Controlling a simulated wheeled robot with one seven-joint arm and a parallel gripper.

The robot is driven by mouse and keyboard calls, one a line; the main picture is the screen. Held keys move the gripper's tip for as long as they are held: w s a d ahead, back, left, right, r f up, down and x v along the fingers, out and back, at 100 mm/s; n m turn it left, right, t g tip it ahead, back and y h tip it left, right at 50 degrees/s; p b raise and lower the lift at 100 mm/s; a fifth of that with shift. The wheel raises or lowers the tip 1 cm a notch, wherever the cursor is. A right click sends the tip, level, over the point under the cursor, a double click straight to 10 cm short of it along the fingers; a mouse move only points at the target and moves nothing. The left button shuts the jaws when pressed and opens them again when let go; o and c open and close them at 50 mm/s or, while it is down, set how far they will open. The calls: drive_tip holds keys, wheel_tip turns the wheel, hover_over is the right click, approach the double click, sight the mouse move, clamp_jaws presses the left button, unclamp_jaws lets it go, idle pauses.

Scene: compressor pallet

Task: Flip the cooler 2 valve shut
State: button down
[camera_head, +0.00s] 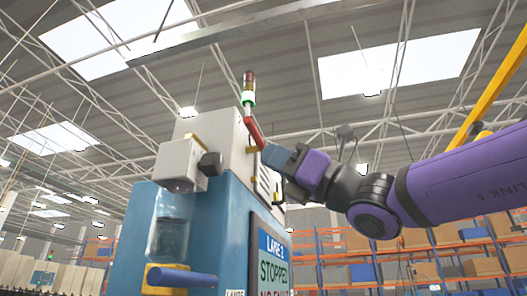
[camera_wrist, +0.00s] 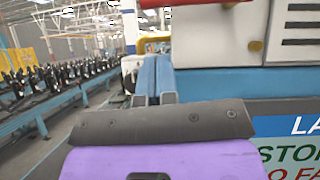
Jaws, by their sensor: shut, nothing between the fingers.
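A red lever-like bar (camera_head: 253,130) slants down the side of the pale box on top of the blue machine. A red bar (camera_wrist: 210,60) also crosses the top of the wrist view, with a small yellow part (camera_wrist: 255,46) at its right. No cooler 2 label is readable, so I cannot tell for certain that this is the valve. My gripper (camera_head: 265,149) is just below the lower end of the red bar.
The blue machine (camera_head: 215,215) carries a pale housing (camera_head: 222,128), a stack light (camera_head: 248,90) and a "LANE 2 STOPPED" sign (camera_head: 270,262). A blue cylinder (camera_head: 182,277) sticks out low in front. Conveyor lines (camera_wrist: 40,110) run at the left of the wrist view.

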drive_tip(key=v, duration=0.7)
drive_tip(key=shift+s+d+f, duration=0.25)
drive_tip(key=shift+f, duration=0.05)
wheel_tip(320, 180, down, 23)
drive_tip(key=s+d+n+g+h, duration=0.2)
drive_tip(key=s+n+h, duration=0.1)
drive_tip(key=n+h, duration=0.75)
drive_tip(key=s+d+f+n+h, duration=0.2)
drive_tip(key=d+f+n+h, duration=0.3)
drive_tip(key=d+f, duration=0.3)
drive_tip(key=s+d+f+n+h, duration=0.2)
drive_tip(key=d+f+n+h, duration=0.2)
drive_tip(key=d+f+h, duration=0.4)
drive_tip(key=shift+d+f+n, duration=0.35)
drive_tip(key=shift+d+f, duration=0.35)
drive_tip(key=shift+f, duration=0.25)
